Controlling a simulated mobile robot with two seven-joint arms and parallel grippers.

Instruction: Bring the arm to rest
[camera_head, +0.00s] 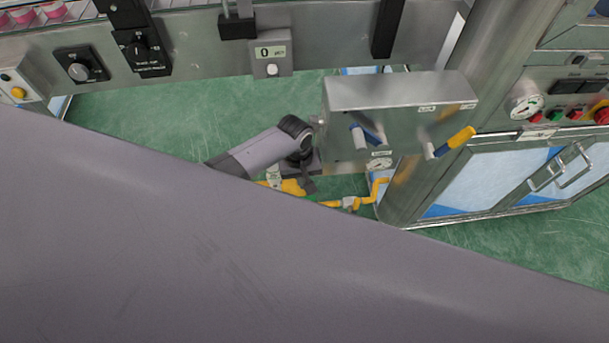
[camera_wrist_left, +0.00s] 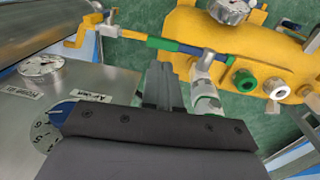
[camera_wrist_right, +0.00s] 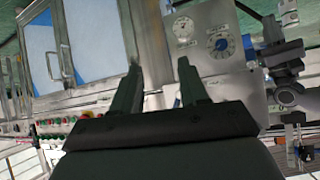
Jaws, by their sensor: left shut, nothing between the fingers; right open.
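A large grey arm link of mine covers the lower part of the head view. A second grey arm piece (camera_head: 265,152) with a dark joint ends beside the steel control box (camera_head: 400,95). Neither gripper shows clearly in the head view. In the left wrist view my left gripper (camera_wrist_left: 160,68) is shut and empty, over the green floor near a yellow manifold (camera_wrist_left: 225,45).
A steel cabinet (camera_head: 500,170) with a handled door stands at the right. Blue and yellow handles (camera_head: 460,138) stick out from the control box. Yellow pipes (camera_head: 375,190) run below it. A steel beam (camera_head: 190,45) with switches crosses the top. Green floor shows between.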

